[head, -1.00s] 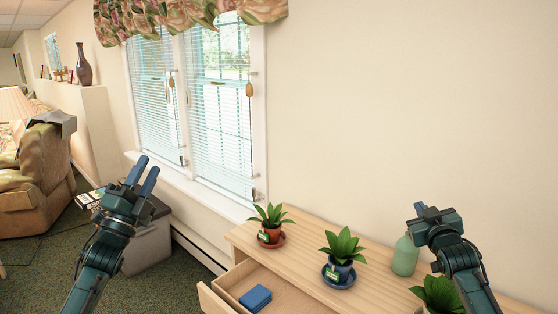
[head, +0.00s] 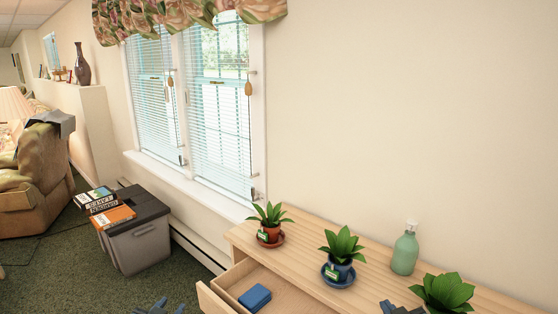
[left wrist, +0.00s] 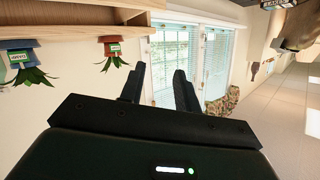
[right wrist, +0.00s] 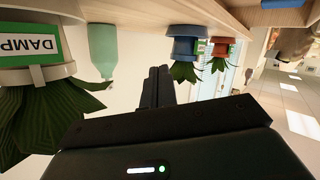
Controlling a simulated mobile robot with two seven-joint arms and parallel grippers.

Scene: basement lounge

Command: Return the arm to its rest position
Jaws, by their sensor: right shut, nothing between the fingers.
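My left gripper (head: 158,307) shows only its fingertips at the bottom edge of the head view. In the left wrist view its two fingers (left wrist: 160,80) stand apart with nothing between them. My right gripper (head: 400,309) shows at the bottom edge, in front of the dresser top. In the right wrist view its fingers (right wrist: 159,85) are together and hold nothing. Most of both arms is out of the head view.
The wooden dresser (head: 300,243) carries a red-potted plant (head: 270,234), a blue-potted plant (head: 341,270), another plant (head: 445,291) and a green bottle (head: 405,253). Its open drawer (head: 213,301) holds a blue object (head: 255,297). A grey bin (head: 140,246) stands left.

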